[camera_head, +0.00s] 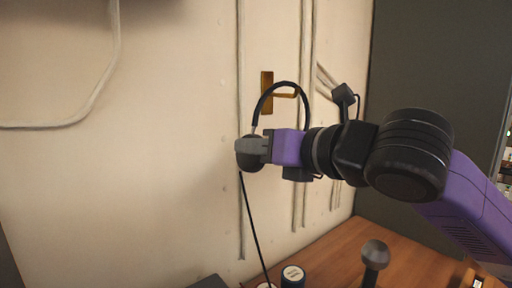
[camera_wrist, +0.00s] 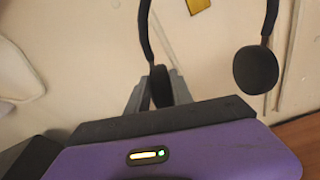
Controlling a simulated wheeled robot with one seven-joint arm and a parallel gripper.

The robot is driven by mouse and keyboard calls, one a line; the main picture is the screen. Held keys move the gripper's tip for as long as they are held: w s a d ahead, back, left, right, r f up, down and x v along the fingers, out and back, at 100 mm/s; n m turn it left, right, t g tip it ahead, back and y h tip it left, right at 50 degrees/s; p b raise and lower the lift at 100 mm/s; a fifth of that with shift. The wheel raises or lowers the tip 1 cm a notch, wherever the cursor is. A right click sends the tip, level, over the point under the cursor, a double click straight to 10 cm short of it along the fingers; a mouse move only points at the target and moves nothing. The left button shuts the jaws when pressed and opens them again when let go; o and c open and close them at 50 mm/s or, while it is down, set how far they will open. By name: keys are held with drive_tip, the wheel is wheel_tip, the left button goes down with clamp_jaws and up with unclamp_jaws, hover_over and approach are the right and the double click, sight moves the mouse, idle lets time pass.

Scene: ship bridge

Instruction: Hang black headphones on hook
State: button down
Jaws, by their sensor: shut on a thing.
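The black headphones (camera_head: 279,86) are held up in front of the wall, with the band arching upward and a cable hanging down. My gripper (camera_head: 252,147) is shut on one ear cup, at the left in the head view. The wrist view shows my gripper (camera_wrist: 160,90) closed around that ear cup, and the other ear cup (camera_wrist: 256,69) hanging free to the right. The brass hook (camera_head: 267,93) is on the wall; its peg shows within the arch of the band. Whether the band touches the peg I cannot tell. In the wrist view part of the hook (camera_wrist: 198,6) shows at the top edge.
A wooden desk (camera_head: 335,262) runs below, at the lower right. A dark lever with a round knob (camera_head: 375,254) and a dark cylinder with a white top (camera_head: 292,276) stand there. Pipes (camera_head: 241,215) run up the pale wall. The wall to the left is mostly clear.

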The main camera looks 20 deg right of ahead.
drive_tip(key=shift+w+a+f+b, duration=0.2)
drive_tip(key=shift+w+f+b, duration=0.25)
drive_tip(key=shift+w+b, duration=0.15)
idle(1.6)
drive_tip(key=c, duration=1)
unclamp_jaws()
drive_tip(key=shift+c, duration=0.2)
drive_tip(key=f+v, duration=0.1)
drive_tip(key=v, duration=0.8)
drive_tip(key=shift+s+a+f+b, duration=0.15)
drive_tip(key=shift+a+f+b, duration=0.1)
drive_tip(key=shift+b, duration=0.05)
idle(0.5)
idle(0.5)
